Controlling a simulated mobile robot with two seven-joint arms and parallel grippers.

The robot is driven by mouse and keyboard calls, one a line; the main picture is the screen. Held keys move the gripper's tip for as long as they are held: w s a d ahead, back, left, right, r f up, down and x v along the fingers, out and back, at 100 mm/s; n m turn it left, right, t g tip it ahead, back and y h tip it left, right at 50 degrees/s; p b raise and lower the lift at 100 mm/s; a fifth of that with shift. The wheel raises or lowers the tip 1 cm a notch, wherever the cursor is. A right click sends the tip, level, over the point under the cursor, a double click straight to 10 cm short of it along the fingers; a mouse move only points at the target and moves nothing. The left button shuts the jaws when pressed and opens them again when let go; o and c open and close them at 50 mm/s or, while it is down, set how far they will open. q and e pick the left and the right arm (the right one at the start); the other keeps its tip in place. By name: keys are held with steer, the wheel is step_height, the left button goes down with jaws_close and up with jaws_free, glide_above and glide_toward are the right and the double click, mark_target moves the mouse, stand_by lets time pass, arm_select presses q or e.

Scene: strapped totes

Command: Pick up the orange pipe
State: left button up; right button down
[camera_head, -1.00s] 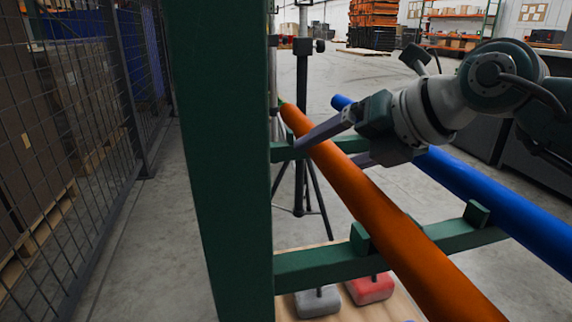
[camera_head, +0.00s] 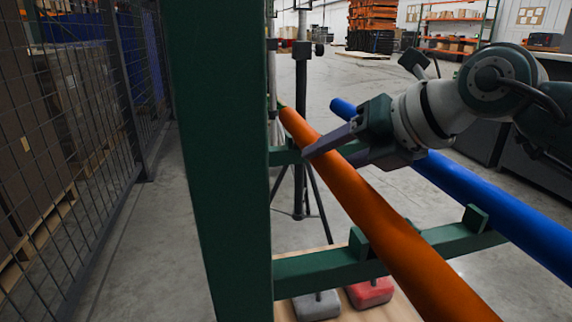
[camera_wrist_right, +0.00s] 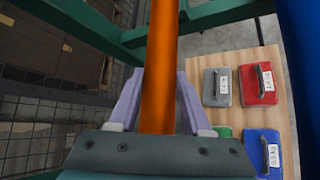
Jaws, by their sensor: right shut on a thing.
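The orange pipe (camera_head: 366,210) runs slantwise across the green rack arms in the head view, from the far middle to the near bottom right. My right gripper (camera_head: 335,150) is shut on the pipe towards its far end, one finger across its top left side. In the right wrist view the orange pipe (camera_wrist_right: 160,75) passes between the two pale fingers of the right gripper (camera_wrist_right: 160,105). Whether the pipe is clear of the rack arms I cannot tell. My left gripper is not in view.
A blue pipe (camera_head: 490,197) lies to the right, close beside my right gripper. A green post (camera_head: 222,170) stands left, with a green rack arm (camera_head: 320,267) under the pipes. Weights with handles, one red (camera_head: 370,292), sit on a wooden board below. A wire fence (camera_head: 75,130) stands left.

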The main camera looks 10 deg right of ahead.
steer(key=shift+r, duration=0.1)
stand_by(0.3)
step_height(320, 180, up, 8)
steer(key=p, duration=0.3)
steer(key=shift+p, duration=0.4)
steer(key=s+d, duration=0.2)
steer(key=s, duration=0.2)
steer(key=s+d+p, duration=0.1)
steer(key=s+d, duration=0.2)
steer(key=s, duration=0.2)
steer(key=s+d+f+p, duration=0.1)
steer(key=s+d, duration=0.2)
steer(key=s, duration=0.1)
steer(key=shift+s+d, duration=0.1)
steer(key=shift+s, duration=0.3)
steer(key=shift+s+d, duration=0.55)
steer(key=shift+s, duration=0.25)
